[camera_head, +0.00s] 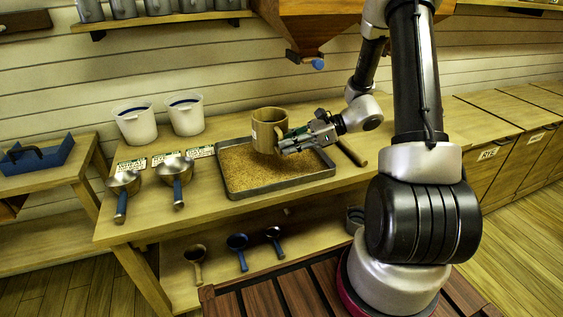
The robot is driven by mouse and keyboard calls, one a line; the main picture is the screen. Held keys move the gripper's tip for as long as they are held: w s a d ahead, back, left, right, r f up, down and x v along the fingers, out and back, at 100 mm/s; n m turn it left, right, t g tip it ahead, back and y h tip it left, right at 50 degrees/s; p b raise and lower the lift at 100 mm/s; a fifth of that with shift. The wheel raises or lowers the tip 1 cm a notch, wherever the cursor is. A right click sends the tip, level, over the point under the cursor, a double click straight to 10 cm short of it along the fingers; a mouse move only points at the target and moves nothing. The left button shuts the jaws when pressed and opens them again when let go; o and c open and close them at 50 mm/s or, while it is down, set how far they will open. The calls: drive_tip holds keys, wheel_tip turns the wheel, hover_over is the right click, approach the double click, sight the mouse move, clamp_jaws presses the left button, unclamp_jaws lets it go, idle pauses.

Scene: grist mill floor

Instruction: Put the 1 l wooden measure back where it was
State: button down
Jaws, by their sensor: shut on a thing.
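The wooden measure (267,132), a light brown cylinder with a small pale label, is held upright above a metal tray (231,194) of grain. My gripper (287,144) is shut on the measure at its right side, where a handle seems to be. The measure hides part of the grain behind it, and I cannot tell what is inside it. The tray stands on the wooden workbench (205,221).
Two white buckets (135,125) and several small signs (165,159) stand at the bench's back left. Two metal scoops (176,168) lie at its left. A wooden rod (351,153) lies right of the tray. A wooden hopper (300,30) hangs above. Smaller scoops (237,242) sit on the lower shelf.

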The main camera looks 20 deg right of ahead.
wheel_tip(320, 180, down, 7)
drive_tip(key=shift+r, duration=0.2)
drive_tip(key=shift+f, duration=0.1)
drive_tip(key=c, duration=1.5)
unclamp_jaws()
drive_tip(key=shift+o, duration=0.2)
